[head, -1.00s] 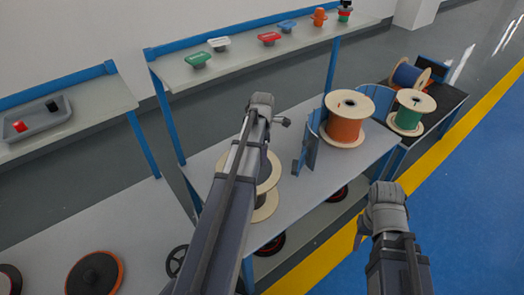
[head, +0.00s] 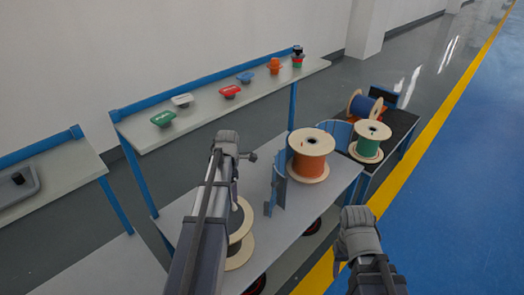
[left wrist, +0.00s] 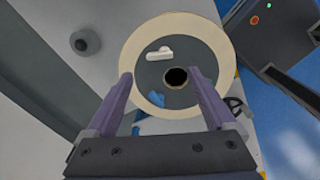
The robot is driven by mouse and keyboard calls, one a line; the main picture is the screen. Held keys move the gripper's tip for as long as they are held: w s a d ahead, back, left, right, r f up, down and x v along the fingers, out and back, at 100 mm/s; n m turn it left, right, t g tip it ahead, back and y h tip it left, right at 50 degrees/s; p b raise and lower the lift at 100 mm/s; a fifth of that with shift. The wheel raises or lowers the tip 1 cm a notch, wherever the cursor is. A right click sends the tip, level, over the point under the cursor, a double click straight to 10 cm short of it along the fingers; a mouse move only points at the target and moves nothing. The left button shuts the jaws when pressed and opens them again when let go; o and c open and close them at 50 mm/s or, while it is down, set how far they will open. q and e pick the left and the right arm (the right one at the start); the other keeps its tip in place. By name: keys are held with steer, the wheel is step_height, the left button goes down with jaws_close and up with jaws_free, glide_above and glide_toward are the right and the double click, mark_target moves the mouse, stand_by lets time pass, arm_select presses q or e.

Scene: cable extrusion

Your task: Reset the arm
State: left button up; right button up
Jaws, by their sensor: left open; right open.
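My left gripper (head: 235,182) hangs over the grey table, above a pale-flanged spool (head: 240,238) partly hidden by my arm. In the left wrist view its two fingers (left wrist: 165,95) stand wide apart with nothing between them. That spool's round face (left wrist: 135,75), with a dark centre and hole, lies beyond the fingertips. My right gripper (head: 345,262) is in front of the table's right edge, over the floor; its fingers barely show, and I see nothing held.
An orange spool (head: 311,155) stands on the table (head: 300,205) beside blue curved panels (head: 279,187). Green (head: 370,141) and blue (head: 366,106) spools are at the right on a dark stand. A shelf (head: 205,108) behind holds several small coloured parts. The blue floor (head: 450,200) is clear.

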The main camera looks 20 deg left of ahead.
arm_select(q)
steer(key=s+d+m, duration=0.5)
steer(key=d+m, duration=0.5)
steer(key=s+d+m, duration=0.6)
steer(key=d+m, duration=0.4)
steer(key=d, duration=0.1)
steer(key=s+d+m, duration=0.5)
steer(key=d+m, duration=0.5)
steer(key=shift+s+d+g+y, duration=0.2)
steer(key=shift+s+g+y, duration=0.1)
steer(key=shift+s+y, duration=0.1)
